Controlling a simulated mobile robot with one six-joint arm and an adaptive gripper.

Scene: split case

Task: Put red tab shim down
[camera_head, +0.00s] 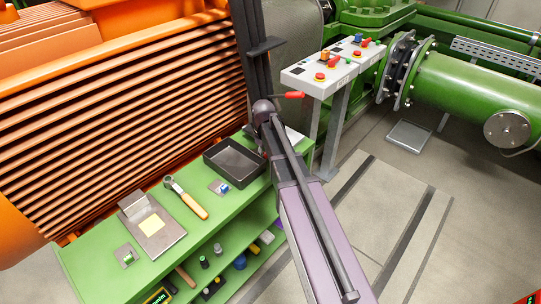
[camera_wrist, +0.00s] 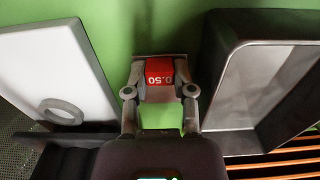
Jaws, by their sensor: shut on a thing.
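The red tab shim (camera_wrist: 159,71), marked 0.50, is between the fingertips of my gripper (camera_wrist: 160,90) in the wrist view. The gripper is shut on it. A thin grey metal edge shows beyond the red tab. The green bench top lies behind the shim; I cannot tell whether the shim touches it. A blue tab shim (camera_head: 220,187) and a green tab shim (camera_head: 127,256) lie on the bench.
A black tray (camera_head: 232,163) stands close beside my gripper, on the right in the wrist view (camera_wrist: 238,85). A white panel with a grey ring (camera_wrist: 50,80) is on the left there.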

